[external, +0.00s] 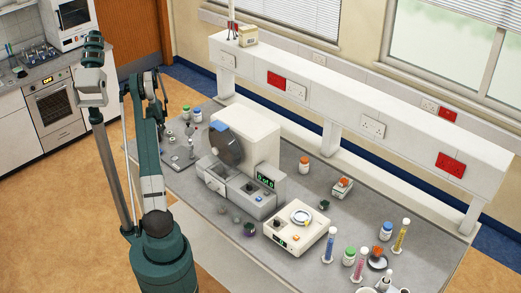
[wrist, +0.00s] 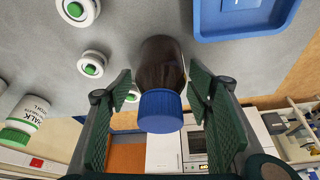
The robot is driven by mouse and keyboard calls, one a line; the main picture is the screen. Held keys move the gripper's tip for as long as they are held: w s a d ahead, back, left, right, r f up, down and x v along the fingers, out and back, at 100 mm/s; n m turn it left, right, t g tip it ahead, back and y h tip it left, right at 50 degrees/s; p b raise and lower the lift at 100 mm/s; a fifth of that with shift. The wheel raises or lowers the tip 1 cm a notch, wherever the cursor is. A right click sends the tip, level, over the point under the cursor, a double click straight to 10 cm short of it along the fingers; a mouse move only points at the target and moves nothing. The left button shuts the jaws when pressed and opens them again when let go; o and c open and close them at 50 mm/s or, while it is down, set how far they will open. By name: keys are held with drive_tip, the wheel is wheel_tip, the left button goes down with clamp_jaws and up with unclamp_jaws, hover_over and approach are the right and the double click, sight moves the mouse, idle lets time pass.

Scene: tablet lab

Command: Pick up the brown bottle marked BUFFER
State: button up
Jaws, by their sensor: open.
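A brown bottle (wrist: 160,62) with a blue cap (wrist: 160,112) shows in the middle of the wrist view. A pale label edge shows at its right side, but no writing is readable. My gripper (wrist: 163,90) is open, with one green ridged finger on each side of the bottle. A gap shows left of the bottle; on the right the finger looks close to it, and I cannot tell whether they touch. In the external view my arm rises at the left, and I cannot make out the brown bottle there.
In the wrist view, a white bottle with a green cap (wrist: 28,118) is at left, with white-and-green round pieces (wrist: 92,64) nearby. A blue tray (wrist: 205,30) lies upper right. In the external view a white machine (external: 255,138) and a balance (external: 283,232) stand on the bench.

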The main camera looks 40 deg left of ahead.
drive_tip(key=shift+c, duration=0.7)
drive_tip(key=c, duration=1)
drive_tip(key=shift+r, duration=5.05)
